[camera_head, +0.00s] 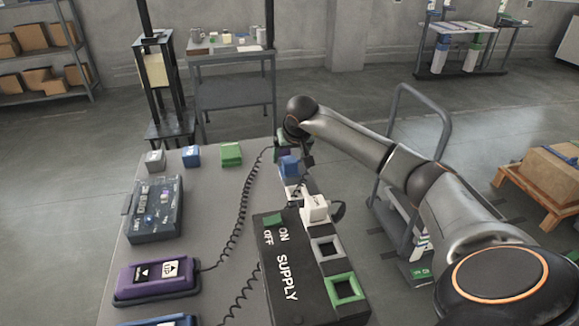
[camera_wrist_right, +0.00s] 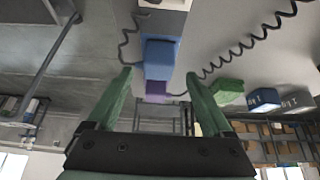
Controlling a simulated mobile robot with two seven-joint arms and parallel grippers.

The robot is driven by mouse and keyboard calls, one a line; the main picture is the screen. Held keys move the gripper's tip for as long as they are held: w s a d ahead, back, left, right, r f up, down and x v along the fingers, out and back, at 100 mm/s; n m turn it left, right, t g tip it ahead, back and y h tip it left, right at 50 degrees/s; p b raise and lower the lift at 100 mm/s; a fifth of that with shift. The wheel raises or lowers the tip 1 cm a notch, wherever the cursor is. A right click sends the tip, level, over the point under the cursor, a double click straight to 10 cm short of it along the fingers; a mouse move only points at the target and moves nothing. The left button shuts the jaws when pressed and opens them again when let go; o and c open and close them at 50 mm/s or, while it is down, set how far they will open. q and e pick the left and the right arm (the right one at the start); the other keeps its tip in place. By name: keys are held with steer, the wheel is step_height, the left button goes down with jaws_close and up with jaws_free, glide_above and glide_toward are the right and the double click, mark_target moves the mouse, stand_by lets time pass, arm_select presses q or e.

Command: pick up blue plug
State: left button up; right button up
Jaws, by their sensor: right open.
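The blue plug (camera_head: 289,166) is at the right edge of the grey table in the head view, just below my right gripper (camera_head: 291,150). In the right wrist view the blue plug (camera_wrist_right: 160,58) shows beyond and between the tips of the two green fingers of my right gripper (camera_wrist_right: 160,74). The fingers are apart and I see no grip on the plug. Whether a finger touches it, I cannot tell. My left gripper is not in view.
A black supply box (camera_head: 285,270) with a white plug (camera_head: 314,208), a grey socket (camera_head: 325,249) and a green socket (camera_head: 343,289) stands nearby. Coiled black cables (camera_head: 238,215) cross the table. A purple device (camera_head: 155,278) and a clear-topped case (camera_head: 155,210) are at left.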

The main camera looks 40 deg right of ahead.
mark_target(290, 159)
steer(key=shift+x, duration=1.95)
steer(key=shift+s, duration=0.15)
steer(key=shift+c, duration=0.3)
steer(key=c, duration=1.3)
steer(key=shift+r, duration=0.25)
steer(key=r, duration=0.3)
steer(key=shift+s+d+r, duration=0.1)
steer(key=shift+s+r, duration=0.1)
steer(key=shift+s, duration=0.05)
steer(key=s+r+b, duration=0.1)
steer(key=s+r, duration=0.8)
steer(key=s, duration=0.4)
steer(key=shift+s+d, duration=0.25)
steer(key=shift+d, duration=0.2)
